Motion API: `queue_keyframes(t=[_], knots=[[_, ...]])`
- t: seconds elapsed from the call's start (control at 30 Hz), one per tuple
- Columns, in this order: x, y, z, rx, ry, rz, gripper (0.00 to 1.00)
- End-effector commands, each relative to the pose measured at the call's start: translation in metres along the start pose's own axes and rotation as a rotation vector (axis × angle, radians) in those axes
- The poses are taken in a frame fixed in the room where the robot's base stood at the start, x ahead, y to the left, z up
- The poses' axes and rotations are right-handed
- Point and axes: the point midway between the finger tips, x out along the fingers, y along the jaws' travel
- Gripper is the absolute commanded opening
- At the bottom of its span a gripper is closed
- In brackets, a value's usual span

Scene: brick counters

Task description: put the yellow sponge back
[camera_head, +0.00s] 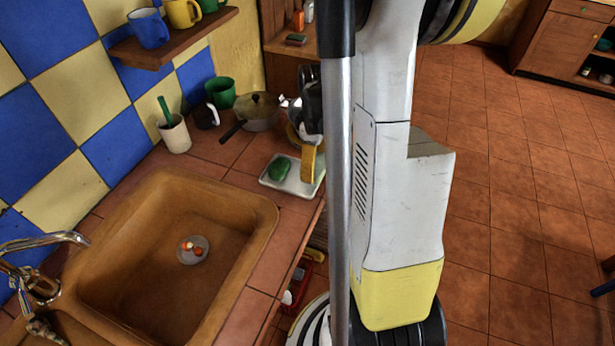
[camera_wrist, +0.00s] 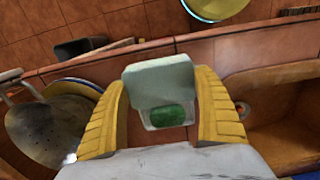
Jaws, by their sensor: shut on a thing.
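My gripper (camera_wrist: 160,90) has two ribbed yellow fingers. In the wrist view they are shut on a pale grey-green block, which I take for the sponge (camera_wrist: 158,74); no clearly yellow face of it shows. In the head view my gripper (camera_head: 308,165) is low over the right part of a white tray (camera_head: 292,188), and I cannot make out the held block there. A green sponge (camera_head: 279,168) lies on the tray's left part. It also shows in the wrist view (camera_wrist: 165,116), just below the block. I cannot tell whether the block touches the tray.
A brown sink (camera_head: 250,205) lies left of the tray. A lidded pan (camera_head: 258,110) stands behind it; the pan also shows in the wrist view (camera_wrist: 50,130). A green mug (camera_head: 221,92) and a white cup (camera_head: 175,134) stand near the wall. The counter's front edge is close to the tray.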

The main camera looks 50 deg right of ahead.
Motion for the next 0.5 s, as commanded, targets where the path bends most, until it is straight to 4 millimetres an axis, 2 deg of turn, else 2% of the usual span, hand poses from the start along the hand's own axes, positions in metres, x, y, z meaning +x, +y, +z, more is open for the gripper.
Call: queue_keyframes(t=[0.03, 0.17, 0.33, 0.5], knots=[[0.008, 0.001, -0.01, -0.002, 0.0, 0.0, 0.45], [0.015, 0.004, -0.023, 0.0, 0.0, 0.0, 0.45], [0.026, 0.004, -0.026, 0.002, 0.0, 0.0, 0.45], [0.053, 0.005, -0.026, 0.002, 0.0, 0.0, 0.45]])
